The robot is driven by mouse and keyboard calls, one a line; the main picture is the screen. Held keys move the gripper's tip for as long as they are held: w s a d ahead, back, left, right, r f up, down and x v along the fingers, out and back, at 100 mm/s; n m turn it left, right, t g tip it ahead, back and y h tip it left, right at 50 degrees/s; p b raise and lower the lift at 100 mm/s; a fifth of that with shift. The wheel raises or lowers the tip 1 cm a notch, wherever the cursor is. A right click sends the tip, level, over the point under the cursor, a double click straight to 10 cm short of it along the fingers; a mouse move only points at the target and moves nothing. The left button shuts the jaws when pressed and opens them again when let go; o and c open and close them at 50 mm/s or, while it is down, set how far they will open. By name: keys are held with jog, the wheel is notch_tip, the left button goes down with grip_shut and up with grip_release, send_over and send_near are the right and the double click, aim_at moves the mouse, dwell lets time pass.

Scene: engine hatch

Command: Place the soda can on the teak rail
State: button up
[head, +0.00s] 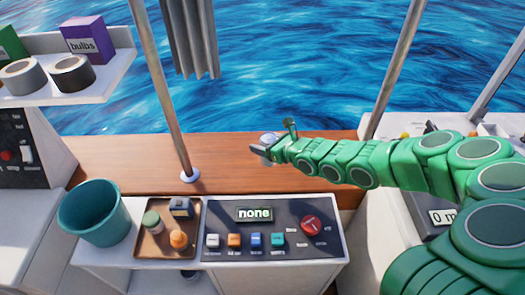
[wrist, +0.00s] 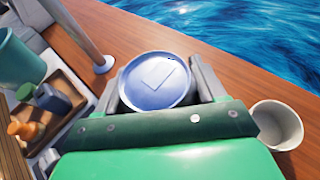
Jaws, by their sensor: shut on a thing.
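The soda can (wrist: 155,82) shows its round bluish-silver top in the wrist view, between the two grey fingers of my gripper (wrist: 158,72). In the head view, only a small part of the can (head: 268,138) shows at my gripper (head: 272,149), which is shut on it. The can's lower body is hidden. The teak rail (head: 115,150) is a long brown wooden ledge along the water side. It also crosses the wrist view (wrist: 225,68). My gripper and the can are over the rail; I cannot tell whether the can touches it.
A white cup (wrist: 279,124) stands right of my gripper in the wrist view. A metal post (head: 166,90) rises from the rail at left. A teal bucket (head: 95,212), a brown tray (head: 150,246) with small items and a control panel (head: 282,268) lie nearer. The rail's left stretch is clear.

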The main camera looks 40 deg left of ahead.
jog(key=shift+w+a+f, duration=0.45)
jog(key=shift+a+f, duration=0.15)
jog(key=shift+f, duration=0.85)
jog(key=shift+w+a+f, duration=0.5)
jog(key=shift+a+f, duration=0.15)
jog(key=shift+f, duration=0.75)
jog(key=shift+w+a+f, duration=0.45)
jog(key=shift+a+f, duration=0.15)
jog(key=shift+f, duration=0.85)
jog(key=o, duration=1.3)
jog(key=shift+f, duration=0.15)
jog(key=shift+d+r, duration=0.15)
jog(key=shift+r, duration=0.1)
jog(key=v, duration=1.1)
jog(key=shift+d, duration=0.3)
